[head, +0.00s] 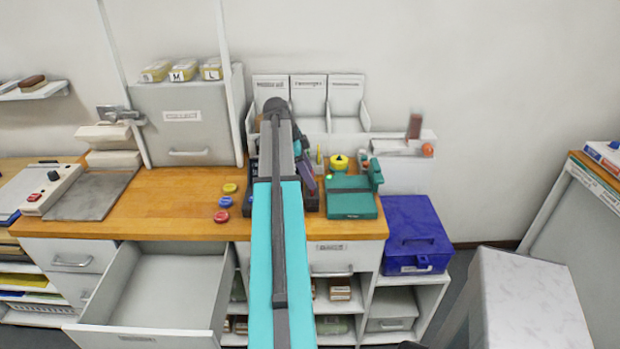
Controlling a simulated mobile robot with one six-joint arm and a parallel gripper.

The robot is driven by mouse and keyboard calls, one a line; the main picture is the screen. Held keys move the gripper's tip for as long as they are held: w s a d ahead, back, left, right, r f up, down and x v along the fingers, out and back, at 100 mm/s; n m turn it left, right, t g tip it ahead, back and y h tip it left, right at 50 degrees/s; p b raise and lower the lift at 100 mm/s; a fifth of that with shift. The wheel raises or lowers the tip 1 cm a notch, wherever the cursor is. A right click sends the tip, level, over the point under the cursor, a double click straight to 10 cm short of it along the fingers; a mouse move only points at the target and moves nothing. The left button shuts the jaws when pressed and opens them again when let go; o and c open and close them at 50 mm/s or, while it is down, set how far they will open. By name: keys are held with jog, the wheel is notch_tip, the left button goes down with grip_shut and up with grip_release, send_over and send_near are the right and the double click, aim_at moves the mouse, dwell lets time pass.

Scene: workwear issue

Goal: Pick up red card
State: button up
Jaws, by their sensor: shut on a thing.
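My arm reaches from the bottom centre over the worktop (150,212), and its dark far joint (275,105) is in front of the upright holders at the back. My gripper cannot be made out; the arm covers the area where it may be. I cannot pick out a red card for certain. A small dark red upright piece (414,126) stands on the wall shelf at the right, too small to identify. A dark organiser (240,207) is partly hidden behind the arm.
A drawer (165,285) stands open at lower left. Red, blue and yellow round pieces (225,201) lie left of the arm. A green device (350,203) stands right of it. A blue box (415,235) is beyond the worktop's right end. The front left worktop is clear.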

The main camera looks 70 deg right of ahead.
jog(key=shift+r+b, duration=0.55)
jog(key=shift+r, duration=0.55)
jog(key=shift+s+a+r, duration=0.1)
jog(key=shift+a+r, duration=0.1)
jog(key=shift+a, duration=0.05)
jog(key=s+a+b, duration=0.2)
jog(key=a, duration=0.5)
jog(key=s+a+r+b, duration=0.1)
jog(key=a+b, duration=0.1)
jog(key=a, duration=0.6)
jog(key=shift+s+r, duration=0.25)
jog(key=shift+s, duration=0.1)
